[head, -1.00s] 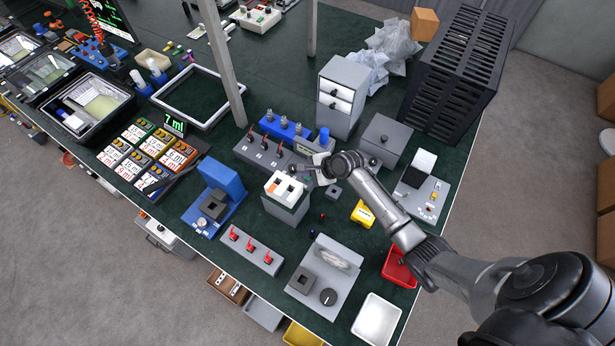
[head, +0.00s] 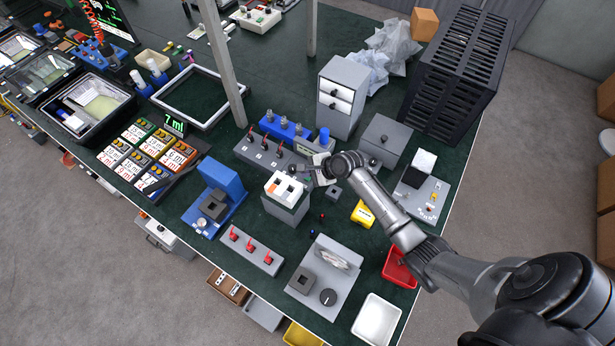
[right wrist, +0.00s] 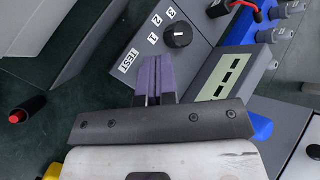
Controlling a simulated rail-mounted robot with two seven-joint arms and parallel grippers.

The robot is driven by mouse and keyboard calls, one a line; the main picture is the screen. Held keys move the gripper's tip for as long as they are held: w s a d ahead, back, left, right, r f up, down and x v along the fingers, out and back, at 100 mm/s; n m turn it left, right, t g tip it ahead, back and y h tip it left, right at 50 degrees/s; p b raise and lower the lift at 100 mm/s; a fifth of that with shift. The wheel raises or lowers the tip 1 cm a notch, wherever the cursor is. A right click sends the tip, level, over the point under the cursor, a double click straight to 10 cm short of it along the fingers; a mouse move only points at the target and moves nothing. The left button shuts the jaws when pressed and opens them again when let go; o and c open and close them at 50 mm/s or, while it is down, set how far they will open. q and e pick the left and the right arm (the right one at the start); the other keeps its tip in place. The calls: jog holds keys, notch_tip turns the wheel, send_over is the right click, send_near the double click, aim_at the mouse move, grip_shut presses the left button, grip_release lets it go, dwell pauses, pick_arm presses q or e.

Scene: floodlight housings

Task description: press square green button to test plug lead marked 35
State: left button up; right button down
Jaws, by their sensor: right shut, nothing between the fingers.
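That panel has a TEST label (right wrist: 129,61), a black knob (right wrist: 178,35) and labels 1, 2 and 3. The finger tips lie just below the knob in the picture; contact cannot be told. I make out no square green button; the fingers may hide it. No marking 35 is readable. My left gripper is out of view.
A grey display unit (right wrist: 222,78) and blue sockets (right wrist: 265,36) lie right of the fingers. The box with squares (head: 286,198) stands close to the gripper. A drawer unit (head: 343,95) rises behind. A yellow block (head: 363,214) lies to the right.

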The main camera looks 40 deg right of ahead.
dwell(0.7)
jog(key=shift+f, duration=0.35)
jog(key=shift+f, duration=0.5)
dwell(0.7)
jog(key=shift+r, duration=0.1)
jog(key=shift+r+p, duration=0.4)
jog(key=shift+p, duration=0.45)
jog(key=shift+r+p, duration=0.4)
jog(key=shift+p, duration=0.1)
